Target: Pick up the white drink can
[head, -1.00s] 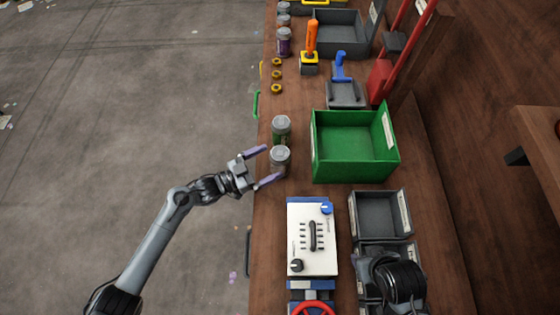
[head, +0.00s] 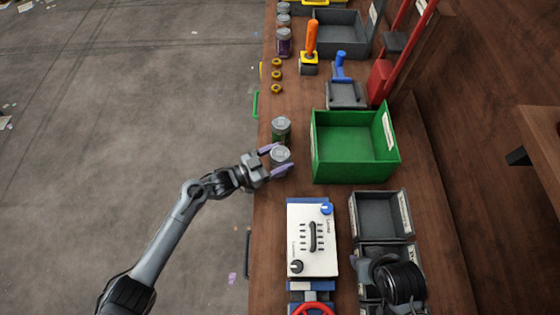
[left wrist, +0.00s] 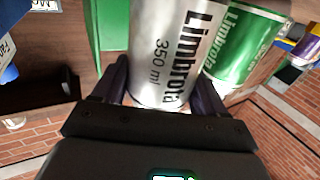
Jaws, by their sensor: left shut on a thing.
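The white drink can (head: 281,158) stands upright on the wooden bench near its left edge, and only its top shows well in the head view. In the left wrist view the white can (left wrist: 163,50) fills the space between the fingers, with "Limbrota 350 ml" in black on its side. My left gripper (head: 277,159) is shut on the white can, one finger on each side. A green can (head: 281,129) stands just behind the white one; it also shows beside it in the left wrist view (left wrist: 240,45). My right gripper is not in view.
A green bin (head: 357,150) stands to the right of the cans. A white control box (head: 312,238) is in front, with grey bins (head: 381,215) beside it. Several yellow nuts (head: 276,76) lie farther back. A narrow bench strip between cans and bin is clear.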

